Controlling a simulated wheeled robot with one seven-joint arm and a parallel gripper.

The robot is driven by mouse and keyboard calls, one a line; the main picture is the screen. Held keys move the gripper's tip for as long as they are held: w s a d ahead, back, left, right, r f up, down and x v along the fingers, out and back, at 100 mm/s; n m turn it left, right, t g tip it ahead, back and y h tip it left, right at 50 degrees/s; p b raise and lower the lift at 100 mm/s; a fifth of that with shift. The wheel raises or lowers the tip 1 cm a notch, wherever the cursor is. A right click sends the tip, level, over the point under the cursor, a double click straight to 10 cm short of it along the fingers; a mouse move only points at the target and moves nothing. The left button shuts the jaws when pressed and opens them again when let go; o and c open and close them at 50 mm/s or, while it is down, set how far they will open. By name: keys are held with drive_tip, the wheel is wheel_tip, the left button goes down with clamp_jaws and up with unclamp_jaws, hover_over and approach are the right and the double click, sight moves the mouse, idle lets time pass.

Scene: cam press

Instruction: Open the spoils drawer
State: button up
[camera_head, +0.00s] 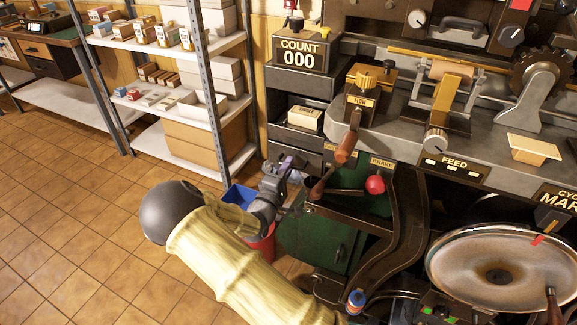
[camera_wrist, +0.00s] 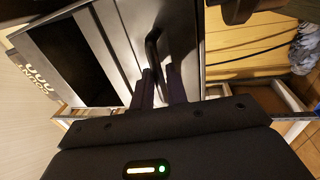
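The drawer unit stands under the COUNT box (camera_head: 299,55). A lower drawer front (camera_head: 282,155) is beside my gripper (camera_head: 284,178), partly hidden by it, and I cannot read its label. In the wrist view, a black bar handle (camera_wrist: 152,46) stands out from a grey drawer front (camera_wrist: 122,42). My gripper (camera_wrist: 162,84) is at one end of this handle. Its two dark fingers are close together, with the handle's end between them, and appear shut on it. The drawer front looks flush with its unit.
An open compartment holding a small cream box (camera_head: 303,119) is above. A wooden-handled lever (camera_head: 347,148) and a red-knobbed lever (camera_head: 375,184) stick out at the right. A blue bin (camera_head: 240,197) and a red bin (camera_head: 262,247) are below. Shelving (camera_head: 208,80) stands at the left.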

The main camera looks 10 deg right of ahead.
drive_tip(key=shift+w+d+r, duration=0.1)
drive_tip(key=shift+w+d, duration=0.2)
drive_tip(key=shift+w, duration=0.15)
drive_tip(key=shift+c, duration=0.2)
clamp_jaws()
